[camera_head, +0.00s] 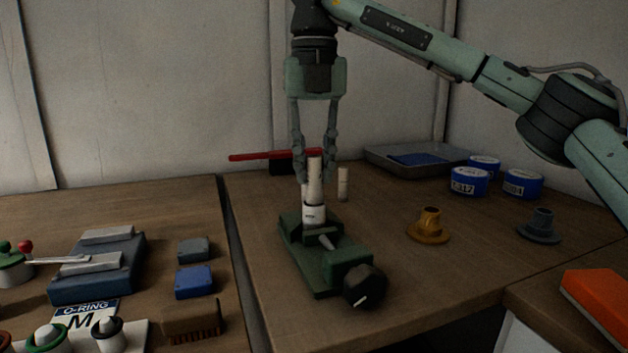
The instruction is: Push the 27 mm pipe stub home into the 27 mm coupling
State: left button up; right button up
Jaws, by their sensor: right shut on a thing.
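A green clamp fixture (325,259) with a black knob stands on the right-hand bench. A white coupling (314,215) with small dark marking stands upright in it. A pale pipe stub (314,178) rises upright from the coupling's top, in line with it. My right gripper (315,179) points straight down and is shut on the pipe stub, one finger on each side. How deep the stub sits in the coupling cannot be seen. My left gripper is not in view.
Another pale stub (343,184) stands just right of the gripper. A red-handled tool (262,156) lies behind. A brass flanged part (429,227) and a grey one (539,226) stand right. Blue-labelled tins (468,181) and a tray (379,158) are at the back.

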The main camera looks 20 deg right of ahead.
notch_tip(320, 180, down, 2)
jog(key=shift+f, duration=0.25)
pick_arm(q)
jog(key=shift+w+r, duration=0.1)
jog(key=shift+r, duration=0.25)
pick_arm(e)
jog(key=shift+f, duration=0.15)
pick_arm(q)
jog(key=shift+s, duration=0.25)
pick_arm(e)
jog(key=o, duration=0.9)
jog(key=shift+c, duration=0.2)
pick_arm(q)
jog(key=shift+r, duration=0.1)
